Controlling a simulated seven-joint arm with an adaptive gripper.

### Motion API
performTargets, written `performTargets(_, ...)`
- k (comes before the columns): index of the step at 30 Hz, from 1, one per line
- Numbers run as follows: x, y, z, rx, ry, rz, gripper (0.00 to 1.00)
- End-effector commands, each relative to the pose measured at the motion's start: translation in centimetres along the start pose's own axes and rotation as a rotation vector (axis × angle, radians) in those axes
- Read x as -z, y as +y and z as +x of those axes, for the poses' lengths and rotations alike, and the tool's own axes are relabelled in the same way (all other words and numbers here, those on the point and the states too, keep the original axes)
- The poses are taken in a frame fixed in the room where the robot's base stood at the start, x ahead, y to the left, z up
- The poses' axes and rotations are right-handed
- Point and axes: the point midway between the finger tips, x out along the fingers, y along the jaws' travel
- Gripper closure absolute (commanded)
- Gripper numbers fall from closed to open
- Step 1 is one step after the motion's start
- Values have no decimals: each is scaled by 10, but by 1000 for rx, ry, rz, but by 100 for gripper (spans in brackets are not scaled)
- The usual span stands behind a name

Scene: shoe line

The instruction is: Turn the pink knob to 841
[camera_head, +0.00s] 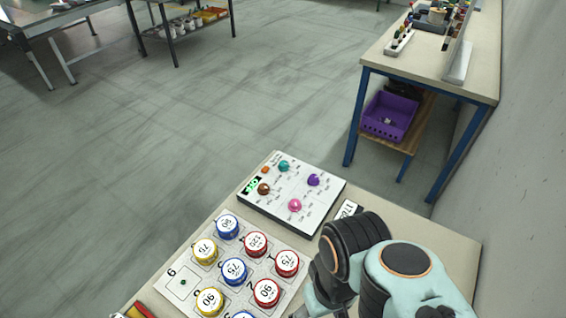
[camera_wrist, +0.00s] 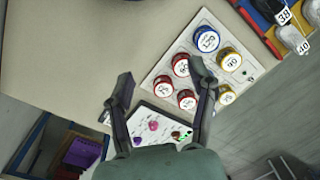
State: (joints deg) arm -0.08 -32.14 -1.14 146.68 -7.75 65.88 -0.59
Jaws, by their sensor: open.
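The pink knob (camera_head: 295,205) stands on the near right part of a white control panel (camera_head: 323,206). The panel also has a teal knob (camera_head: 284,166), a purple knob (camera_head: 313,180) and a brown knob (camera_head: 263,188). A small green-lit display (camera_head: 252,185) is at its left edge; its digits are too small to read surely. In the wrist view the pink knob (camera_wrist: 153,125) shows between the fingers, toward their base. My gripper (camera_wrist: 160,72) is open and empty, apart from the knob. In the head view, my arm hides most of the gripper.
A white board (camera_head: 176,290) with several numbered red, blue and yellow round pieces (camera_head: 287,263) lies beside the panel. A small label (camera_head: 347,209) lies right of the panel. A blue-legged bench (camera_head: 420,62) with a purple bin (camera_head: 390,115) stands beyond, near the wall.

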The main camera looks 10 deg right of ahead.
Motion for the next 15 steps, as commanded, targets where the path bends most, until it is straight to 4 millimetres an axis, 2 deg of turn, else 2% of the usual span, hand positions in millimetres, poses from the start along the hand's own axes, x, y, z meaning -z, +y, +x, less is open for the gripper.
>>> performTargets(2, 6, 1, -2, -4, 26, -43, 43)
performTargets(5, 39, 6, -30, -33, 150, -94, 43)
performTargets(8, 85, 13, -59, -64, 234, -139, 43)
performTargets(10, 122, 20, -74, -85, 268, -162, 43)
performTargets(12, 158, 28, -82, -103, 288, -181, 43)
performTargets(15, 212, 41, -82, -123, 298, -198, 43)
